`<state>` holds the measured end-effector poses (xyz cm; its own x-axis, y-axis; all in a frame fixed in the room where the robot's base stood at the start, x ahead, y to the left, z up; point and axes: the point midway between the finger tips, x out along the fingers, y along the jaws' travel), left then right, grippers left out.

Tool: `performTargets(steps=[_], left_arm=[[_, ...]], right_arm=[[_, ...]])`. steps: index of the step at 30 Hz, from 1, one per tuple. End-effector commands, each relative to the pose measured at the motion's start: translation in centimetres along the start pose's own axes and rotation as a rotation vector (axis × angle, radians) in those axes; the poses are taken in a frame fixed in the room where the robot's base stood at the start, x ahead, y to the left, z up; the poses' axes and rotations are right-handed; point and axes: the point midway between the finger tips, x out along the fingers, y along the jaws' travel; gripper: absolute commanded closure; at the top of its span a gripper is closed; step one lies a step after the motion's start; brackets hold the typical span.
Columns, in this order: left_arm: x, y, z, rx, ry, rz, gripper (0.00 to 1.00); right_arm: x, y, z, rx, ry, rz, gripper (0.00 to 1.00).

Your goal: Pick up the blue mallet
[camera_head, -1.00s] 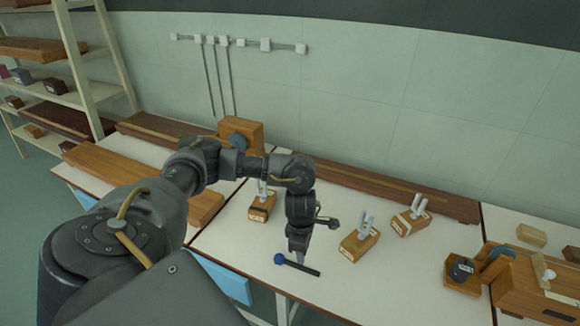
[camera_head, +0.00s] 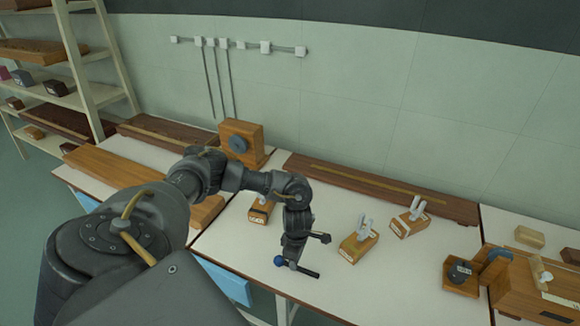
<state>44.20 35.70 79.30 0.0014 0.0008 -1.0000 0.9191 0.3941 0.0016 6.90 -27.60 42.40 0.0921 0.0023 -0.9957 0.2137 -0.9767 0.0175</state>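The blue mallet (camera_head: 279,261) lies near the front edge of the white bench. Its round head is blue, and its dark handle (camera_head: 311,273) points right and toward the front. My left gripper (camera_head: 291,264) points down at the handle, just right of the head. Its fingertips overlap the handle in the camera_head view. The fingers are small and dark here, so I cannot tell whether they are closed on it. My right gripper is not in view.
Wooden blocks with white prongs stand right of my gripper (camera_head: 358,245), (camera_head: 410,222), and another block (camera_head: 260,210) stands behind it. A long wooden rail (camera_head: 380,188) runs along the back. A wooden instrument (camera_head: 530,290) is at right. The bench (camera_head: 385,285) is clear right of the mallet.

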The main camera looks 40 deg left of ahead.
Motion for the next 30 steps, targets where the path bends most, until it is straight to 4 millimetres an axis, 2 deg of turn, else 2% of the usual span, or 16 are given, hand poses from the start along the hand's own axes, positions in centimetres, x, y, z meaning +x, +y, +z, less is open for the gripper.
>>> performTargets(steps=[3,7,16,25,30], left_arm=[[1.6,-0.2,0.3,-0.002,0.003,-0.004,0.61],[3.3,-0.2,0.3,-0.001,0.002,-0.004,0.61],[4.0,-0.1,0.3,0.0,0.0,-0.001,0.61],[3.9,-0.1,0.3,0.0,0.0,-0.001,0.99],[3.9,-0.1,0.3,0.0,0.0,-0.001,1.0]], right_arm=[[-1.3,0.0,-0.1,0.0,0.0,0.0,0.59],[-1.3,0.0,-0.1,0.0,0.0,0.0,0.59],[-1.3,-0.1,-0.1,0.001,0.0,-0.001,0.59],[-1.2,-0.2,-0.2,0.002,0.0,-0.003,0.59],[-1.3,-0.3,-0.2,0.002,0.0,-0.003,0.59]])
